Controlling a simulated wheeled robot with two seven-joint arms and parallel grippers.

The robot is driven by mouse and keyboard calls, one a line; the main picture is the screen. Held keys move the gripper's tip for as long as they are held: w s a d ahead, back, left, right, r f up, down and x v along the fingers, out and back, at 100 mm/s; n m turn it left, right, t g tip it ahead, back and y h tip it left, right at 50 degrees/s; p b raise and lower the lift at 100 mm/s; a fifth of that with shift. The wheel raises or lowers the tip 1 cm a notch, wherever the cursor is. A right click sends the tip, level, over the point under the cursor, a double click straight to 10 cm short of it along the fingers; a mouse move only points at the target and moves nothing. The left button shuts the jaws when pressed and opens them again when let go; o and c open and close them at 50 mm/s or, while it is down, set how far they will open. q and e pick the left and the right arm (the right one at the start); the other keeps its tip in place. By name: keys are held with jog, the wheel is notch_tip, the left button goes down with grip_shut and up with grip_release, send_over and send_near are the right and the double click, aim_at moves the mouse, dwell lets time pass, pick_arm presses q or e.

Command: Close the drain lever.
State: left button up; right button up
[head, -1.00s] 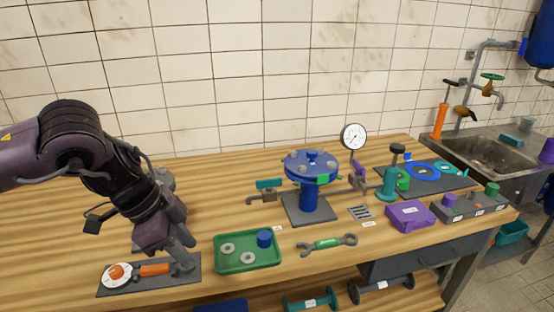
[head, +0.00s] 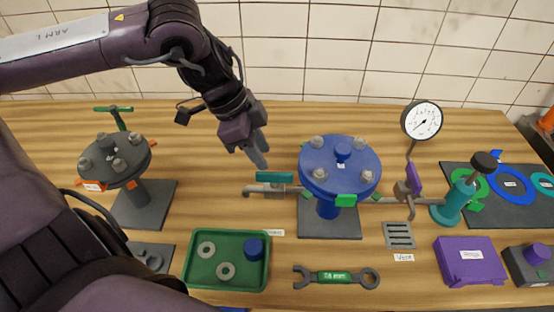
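A teal lever (head: 274,177) sits on a thin grey pipe with a down-bent spout, left of the blue flanged vessel (head: 340,170). It lies roughly in line with the pipe; I take it as the drain lever, though no label on it is readable. My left gripper (head: 260,160) points down just above and left of the teal lever, with a small apparent gap. Its fingers overlap in this view, so their opening is unclear, and nothing shows held. A purple lever (head: 414,179) stands on the pipe to the right of the vessel. My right gripper is out of view.
A dark flanged stand (head: 145,205) with a green handle is at left. A green tray (head: 195,272) with washers, a wrench (head: 336,278), a floor grate (head: 398,235) and a purple box (head: 470,262) lie in front. A gauge (head: 422,121) rises at right.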

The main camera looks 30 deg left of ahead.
aim_at(274, 172)
pick_arm(q)
jog(key=shift+x, duration=2.9)
jog(key=shift+c, duration=0.2)
grip_shut()
